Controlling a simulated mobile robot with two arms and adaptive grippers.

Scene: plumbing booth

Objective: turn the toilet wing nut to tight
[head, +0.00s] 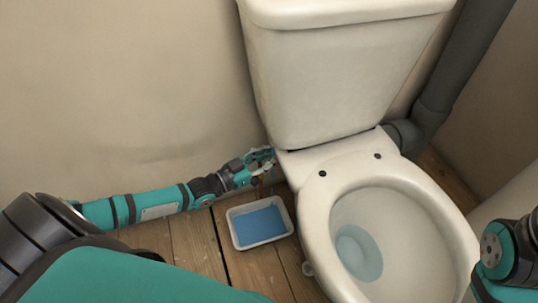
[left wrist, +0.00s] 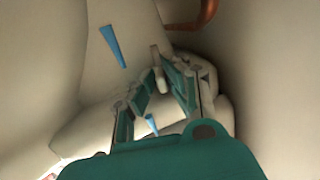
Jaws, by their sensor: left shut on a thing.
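The white toilet has its cistern (head: 335,75) against the wall and its bowl (head: 400,235) in front, with the seat ring exposed. My left gripper (head: 264,160) reaches in from the left to the underside of the cistern, near its lower left corner. In the left wrist view, its teal fingers (left wrist: 166,72) are closed around the small tan wing nut (left wrist: 159,76), which sticks out between them under the pale ceramic. The nut is mostly hidden in the head view, and how tight it is cannot be told.
A white tray (head: 235,236) with blue liquid stands on the wooden floor below my left gripper. A copper pipe (left wrist: 196,14) runs close to the gripper. A blue streak (left wrist: 113,46) shows on the ceramic. A grey waste pipe (head: 449,85) stands right of the toilet.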

